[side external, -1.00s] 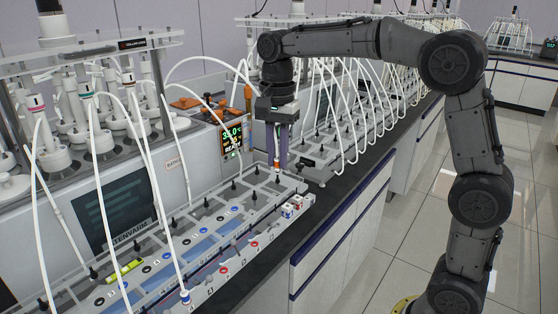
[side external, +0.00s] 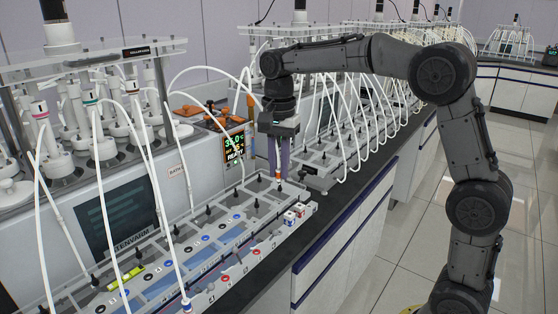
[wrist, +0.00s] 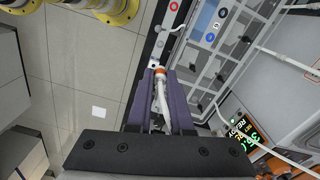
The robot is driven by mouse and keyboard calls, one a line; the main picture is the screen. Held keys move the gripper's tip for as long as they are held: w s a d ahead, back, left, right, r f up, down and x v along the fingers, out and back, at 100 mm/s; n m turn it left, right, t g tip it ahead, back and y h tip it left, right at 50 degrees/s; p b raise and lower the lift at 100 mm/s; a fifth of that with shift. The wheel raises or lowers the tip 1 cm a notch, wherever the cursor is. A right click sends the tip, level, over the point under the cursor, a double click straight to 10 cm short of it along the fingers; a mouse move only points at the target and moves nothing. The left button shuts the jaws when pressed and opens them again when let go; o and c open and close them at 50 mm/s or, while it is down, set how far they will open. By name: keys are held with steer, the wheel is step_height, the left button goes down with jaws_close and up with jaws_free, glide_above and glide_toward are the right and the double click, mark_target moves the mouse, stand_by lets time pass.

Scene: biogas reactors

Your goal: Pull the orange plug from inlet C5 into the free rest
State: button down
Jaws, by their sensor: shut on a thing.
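My gripper (side external: 278,176) is at the far right end of the reactor's rack. It is shut on the orange plug (side external: 278,173), which shows as a small orange tip under the purple fingers. In the wrist view the orange plug (wrist: 160,71) sits between the fingertips of my gripper (wrist: 161,76), with a white hose running back between the fingers. I cannot tell whether its tip touches the rack. The clear-and-grey rack (side external: 250,212) has rows of black, blue and red ringed ports. Inlet C5 and the free rest cannot be singled out by label.
White hoses (side external: 104,205) arch over the rack at left. A lit display (side external: 234,150) stands close left of my gripper. Small red and blue marked blocks (side external: 295,214) sit at the rack's right corner. A second rack (side external: 320,170) with many hoses lies behind. The aisle floor is clear.

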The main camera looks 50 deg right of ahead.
steer(key=shift+f, duration=6.75)
steer(key=shift+f, duration=1.05)
steer(key=c, duration=0.7)
jaws_free()
steer(key=shift+c, duration=0.2)
steer(key=shift+r, duration=0.15)
